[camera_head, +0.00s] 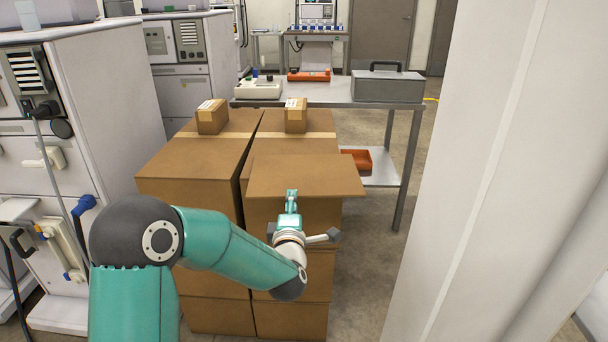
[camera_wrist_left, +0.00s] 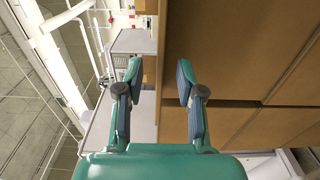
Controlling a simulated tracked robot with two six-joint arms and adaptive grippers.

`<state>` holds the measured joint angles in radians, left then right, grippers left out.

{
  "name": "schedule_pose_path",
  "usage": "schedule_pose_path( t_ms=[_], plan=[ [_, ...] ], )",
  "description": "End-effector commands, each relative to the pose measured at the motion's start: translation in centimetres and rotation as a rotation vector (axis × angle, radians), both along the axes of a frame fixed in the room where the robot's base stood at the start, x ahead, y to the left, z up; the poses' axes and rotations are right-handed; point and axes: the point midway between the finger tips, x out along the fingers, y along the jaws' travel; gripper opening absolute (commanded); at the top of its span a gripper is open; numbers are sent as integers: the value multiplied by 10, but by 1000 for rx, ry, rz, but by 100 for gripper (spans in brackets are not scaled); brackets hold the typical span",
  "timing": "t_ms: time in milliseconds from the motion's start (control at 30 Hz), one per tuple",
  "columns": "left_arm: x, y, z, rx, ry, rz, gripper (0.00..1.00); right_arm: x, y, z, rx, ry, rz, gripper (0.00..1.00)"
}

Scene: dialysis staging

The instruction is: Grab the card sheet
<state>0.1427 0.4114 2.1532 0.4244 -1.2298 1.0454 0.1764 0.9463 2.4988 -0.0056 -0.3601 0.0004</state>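The card sheet (camera_head: 305,176) is a flat brown board lying on top of the right-hand box stack in the head view. Its right end sticks out past the stack. My left gripper (camera_head: 292,195) is at the sheet's near edge, in front of the right stack. In the left wrist view my left gripper (camera_wrist_left: 158,78) is open, its two fingers well apart. Brown cardboard shows beyond and between the fingers there, but I cannot tell whether the sheet's edge lies between them. My right gripper is not in view.
Two stacks of brown boxes (camera_head: 195,165) stand side by side, with a small carton (camera_head: 212,117) and another small carton (camera_head: 295,115) on top. A metal table (camera_head: 330,95) stands behind. White machines (camera_head: 90,100) line the left; a pale upright surface (camera_head: 490,170) fills the right.

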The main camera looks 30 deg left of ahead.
Motion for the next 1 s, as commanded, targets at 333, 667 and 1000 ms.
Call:
schedule_pose_path(
  t_ms=[333,667,1000],
  plan=[
    [26,15,0,2,1,-1,38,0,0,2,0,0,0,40],
    [64,33,-2,1,2,-1,38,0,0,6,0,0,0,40],
    [68,36,-2,1,2,-2,32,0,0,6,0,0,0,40]
  ],
)
